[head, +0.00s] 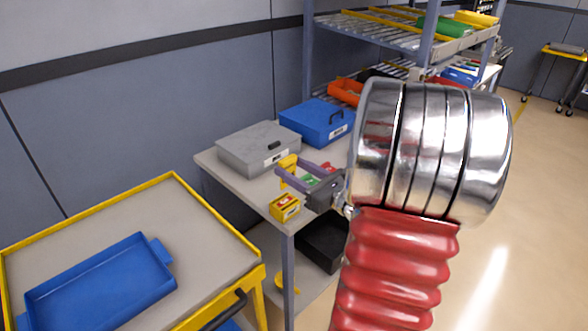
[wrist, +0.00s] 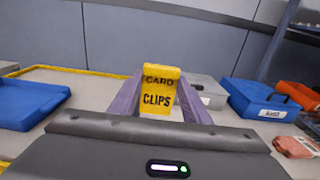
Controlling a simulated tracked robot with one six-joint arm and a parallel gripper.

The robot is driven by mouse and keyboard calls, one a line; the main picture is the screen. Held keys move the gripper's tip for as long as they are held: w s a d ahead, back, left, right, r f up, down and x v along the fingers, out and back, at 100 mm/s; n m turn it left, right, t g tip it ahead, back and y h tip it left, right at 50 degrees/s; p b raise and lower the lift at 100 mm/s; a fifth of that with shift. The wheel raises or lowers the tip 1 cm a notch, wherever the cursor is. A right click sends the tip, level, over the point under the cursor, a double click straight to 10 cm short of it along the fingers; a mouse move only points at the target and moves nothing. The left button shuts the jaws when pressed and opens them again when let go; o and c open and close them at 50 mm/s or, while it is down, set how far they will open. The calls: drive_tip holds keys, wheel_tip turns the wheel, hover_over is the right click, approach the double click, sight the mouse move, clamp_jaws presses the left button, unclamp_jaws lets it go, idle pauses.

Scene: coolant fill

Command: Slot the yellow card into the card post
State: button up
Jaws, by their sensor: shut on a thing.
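My gripper (head: 287,170) is shut on the yellow card (head: 288,160) and holds it above the near end of the grey table. In the wrist view, the yellow card (wrist: 158,92) stands between my two purple fingers (wrist: 160,82). Its face reads "CARD" at the top and "CLIPS" below. I cannot clearly make out the card post in either view. A small yellow box (head: 285,208) with a red and white top stands at the table's near corner, below my gripper; I cannot tell what it is.
A grey case (head: 258,148) and a blue case (head: 317,122) stand on the table (head: 262,190) behind my gripper. Small green and red items sit partly hidden beside it. A yellow-edged cart (head: 205,225) with a blue tray (head: 100,285) is at the left. A rack rises behind.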

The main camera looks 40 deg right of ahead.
drive_tip(key=shift+s, duration=0.15)
drive_tip(key=shift+f, duration=2.9)
drive_tip(key=shift+f, duration=2.75)
drive_tip(key=o, duration=1.1)
drive_tip(key=s, duration=1.3)
drive_tip(key=shift+s+d, duration=0.2)
drive_tip(key=shift+s, duration=0.2)
